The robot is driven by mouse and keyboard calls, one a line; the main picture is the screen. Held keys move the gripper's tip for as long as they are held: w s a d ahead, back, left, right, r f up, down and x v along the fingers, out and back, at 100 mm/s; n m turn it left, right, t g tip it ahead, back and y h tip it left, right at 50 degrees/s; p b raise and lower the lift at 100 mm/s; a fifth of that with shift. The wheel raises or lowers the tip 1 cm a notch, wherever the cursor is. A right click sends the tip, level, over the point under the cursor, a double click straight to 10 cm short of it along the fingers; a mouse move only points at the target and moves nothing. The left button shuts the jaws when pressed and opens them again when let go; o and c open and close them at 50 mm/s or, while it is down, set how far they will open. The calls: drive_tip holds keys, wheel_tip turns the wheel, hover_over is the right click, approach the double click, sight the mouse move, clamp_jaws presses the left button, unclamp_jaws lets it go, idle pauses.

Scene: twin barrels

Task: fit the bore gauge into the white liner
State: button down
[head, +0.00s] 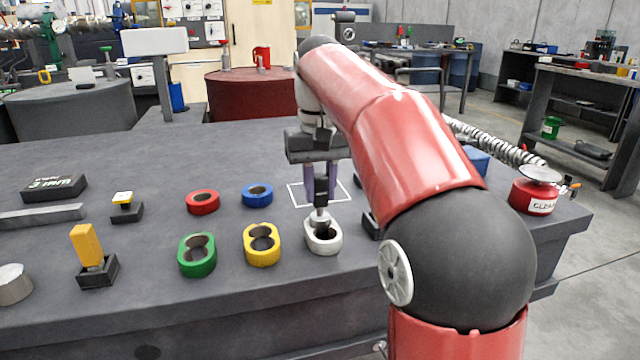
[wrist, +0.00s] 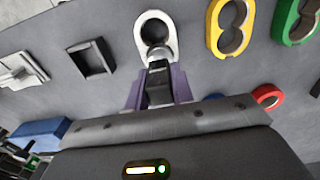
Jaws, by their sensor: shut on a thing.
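The white liner (head: 334,243) stands on the grey bench, a two-lobed ring with a dark opening; it also shows in the wrist view (wrist: 141,32). My gripper (head: 320,190), with purple fingers, is above its far side, and shows in the wrist view (wrist: 158,92). It is shut on the bore gauge (head: 320,219), a grey metal piece pointing down with a rounded lower end. In the wrist view the gauge (wrist: 158,75) overlaps the liner's lobe nearest my gripper; the other lobe is open. I cannot tell whether its tip is inside the bore or just above.
A yellow ring (head: 262,258) and a green ring (head: 197,268) stand left of the liner. Red (head: 203,209) and blue (head: 257,203) rings lie behind them. An empty dark socket (wrist: 92,59) sits beside the liner. A red canister (head: 536,196) stands at the right edge.

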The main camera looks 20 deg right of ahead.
drive_tip(key=shift+f+b, duration=0.4)
drive_tip(key=shift+f, duration=0.35)
drive_tip(key=c, duration=1.1)
unclamp_jaws()
wheel_tip(320, 180, up, 8)
drive_tip(key=p, duration=0.2)
drive_tip(key=shift+f+p, duration=0.15)
drive_tip(key=shift+p, duration=0.25)
drive_tip(key=shift+s, duration=0.1)
